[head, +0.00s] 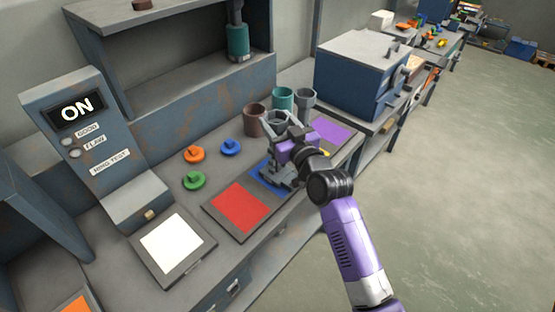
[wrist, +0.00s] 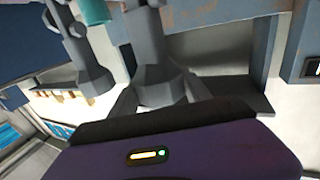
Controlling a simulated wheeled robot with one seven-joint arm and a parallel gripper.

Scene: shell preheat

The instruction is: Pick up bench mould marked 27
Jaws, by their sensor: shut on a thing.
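My gripper (head: 283,130) is above the blue pad (head: 258,178) on the bench, in front of several cups. It is shut on a grey piece, which shows between the fingers in the wrist view (wrist: 157,85). No number can be read on it, so I cannot tell if it is the mould marked 27. Behind stand a brown cup (head: 254,122), a teal cup (head: 281,98) and a grey cup (head: 305,97). The gripper and wrist hide part of the pads and the foot of the cups.
A red pad (head: 240,208), a purple pad (head: 330,131) and a white plate (head: 171,246) lie along the bench. Orange (head: 194,155), blue (head: 230,147) and green (head: 194,180) knobbed pieces lie behind. A blue-grey box (head: 352,75) stands right; the console (head: 85,130) reads ON.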

